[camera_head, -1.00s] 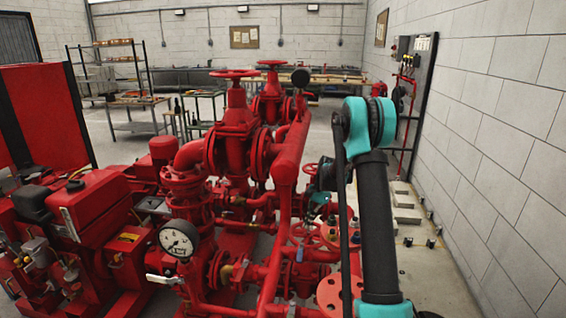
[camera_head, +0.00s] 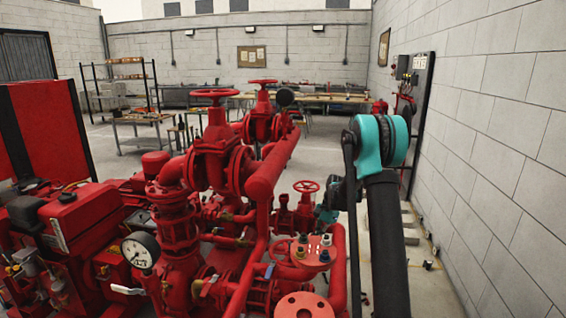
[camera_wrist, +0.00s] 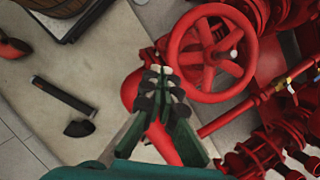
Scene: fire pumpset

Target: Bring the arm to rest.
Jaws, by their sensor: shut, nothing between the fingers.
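My arm stands at the right of the head view, its dark link and teal elbow raised beside the red pump pipework (camera_head: 262,190). The hand end is mostly hidden behind the arm; a teal and dark part of it shows low, near the pipes. In the wrist view my gripper (camera_wrist: 163,73) has its dark fingers together with nothing between them. A red handwheel (camera_wrist: 212,52) lies just right of the fingertips in that picture. I cannot tell the gap between the fingertips and the red pipe behind them.
A pressure gauge (camera_head: 141,250) and a red engine (camera_head: 75,225) stand left. A block wall (camera_head: 495,150) with a control panel (camera_head: 415,75) runs along the right. A dark tube (camera_wrist: 62,95) and dark elbow piece (camera_wrist: 78,128) lie on the pale surface. Workbenches stand behind.

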